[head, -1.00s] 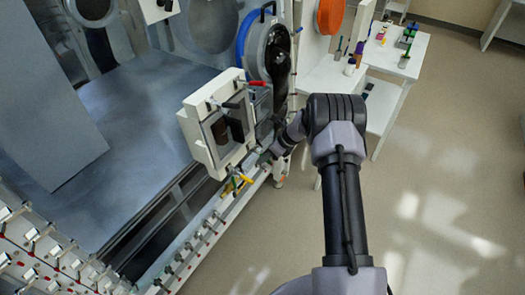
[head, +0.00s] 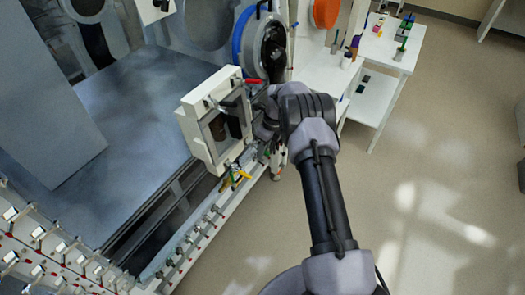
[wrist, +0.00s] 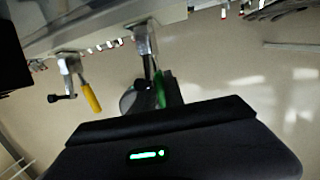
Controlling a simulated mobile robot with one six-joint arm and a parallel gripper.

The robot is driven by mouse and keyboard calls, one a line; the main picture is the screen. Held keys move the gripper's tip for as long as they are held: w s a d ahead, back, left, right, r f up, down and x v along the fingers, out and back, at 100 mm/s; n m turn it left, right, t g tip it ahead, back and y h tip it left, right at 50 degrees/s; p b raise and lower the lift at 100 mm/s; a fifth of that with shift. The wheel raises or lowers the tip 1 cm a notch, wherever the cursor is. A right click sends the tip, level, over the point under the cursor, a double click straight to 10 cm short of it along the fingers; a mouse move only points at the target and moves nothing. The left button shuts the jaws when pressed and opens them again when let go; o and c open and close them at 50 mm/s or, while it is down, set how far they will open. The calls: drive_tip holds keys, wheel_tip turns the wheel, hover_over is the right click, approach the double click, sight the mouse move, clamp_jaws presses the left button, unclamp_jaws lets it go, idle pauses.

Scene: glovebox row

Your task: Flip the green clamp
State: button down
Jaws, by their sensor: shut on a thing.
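The green clamp (wrist: 160,88) shows in the wrist view as a narrow green handle below a metal bracket, just beyond my gripper's dark body. My gripper (wrist: 168,97) is shut on this handle; the fingertips are mostly hidden by the gripper body and shadow. In the head view my arm reaches to the right side of the white windowed box, and the gripper there is partly hidden by the box and my wrist. I cannot make out the green handle clearly in the head view.
A blue-rimmed round port (head: 240,42) stands behind. Open floor (head: 420,190) lies to the right.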

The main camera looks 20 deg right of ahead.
drive_tip(key=shift+w+r, duration=0.15)
drive_tip(key=c, duration=1.5)
unclamp_jaws()
drive_tip(key=shift+o, duration=0.3)
drive_tip(key=shift+a, duration=0.1)
drive_tip(key=p+v, duration=0.2)
drive_tip(key=v, duration=1.5)
drive_tip(key=shift+r, duration=0.15)
